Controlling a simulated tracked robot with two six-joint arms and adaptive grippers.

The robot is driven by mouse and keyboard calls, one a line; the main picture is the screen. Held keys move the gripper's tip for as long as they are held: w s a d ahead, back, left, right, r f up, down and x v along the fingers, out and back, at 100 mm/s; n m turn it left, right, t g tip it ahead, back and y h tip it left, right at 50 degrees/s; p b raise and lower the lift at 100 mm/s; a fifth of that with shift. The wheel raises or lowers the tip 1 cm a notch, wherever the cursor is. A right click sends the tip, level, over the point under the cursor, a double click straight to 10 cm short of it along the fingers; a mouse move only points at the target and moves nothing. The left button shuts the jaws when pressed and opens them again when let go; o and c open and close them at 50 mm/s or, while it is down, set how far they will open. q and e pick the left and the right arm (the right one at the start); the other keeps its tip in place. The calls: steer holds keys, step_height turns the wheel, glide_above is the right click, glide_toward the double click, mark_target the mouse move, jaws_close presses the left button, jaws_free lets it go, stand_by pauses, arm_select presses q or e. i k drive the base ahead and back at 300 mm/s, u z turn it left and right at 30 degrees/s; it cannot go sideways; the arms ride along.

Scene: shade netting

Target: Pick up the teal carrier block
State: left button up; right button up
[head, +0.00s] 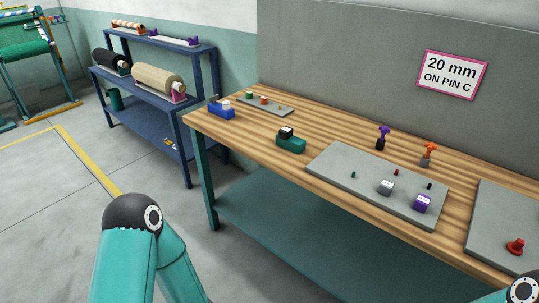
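The teal carrier block (291,143) sits on the wooden workbench (252,131), left of the large grey plate. It has a dark part and a pale part on its top. Nothing is touching it. My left arm shows at the lower left, and a small piece of my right arm shows at the lower right corner. Neither gripper is in the picture.
A blue block (221,110) and a small grey plate (265,106) are to the left. The large grey plate (330,163) bears pins and two blocks. Purple (383,136) and orange-topped (429,153) tools stand behind. Bare wood surrounds the teal block.

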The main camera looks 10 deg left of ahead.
mark_target(295, 144)
steer(key=u, duration=0.65)
steer(key=k, duration=0.15)
steer(key=u, duration=0.15)
steer(key=i, duration=1)
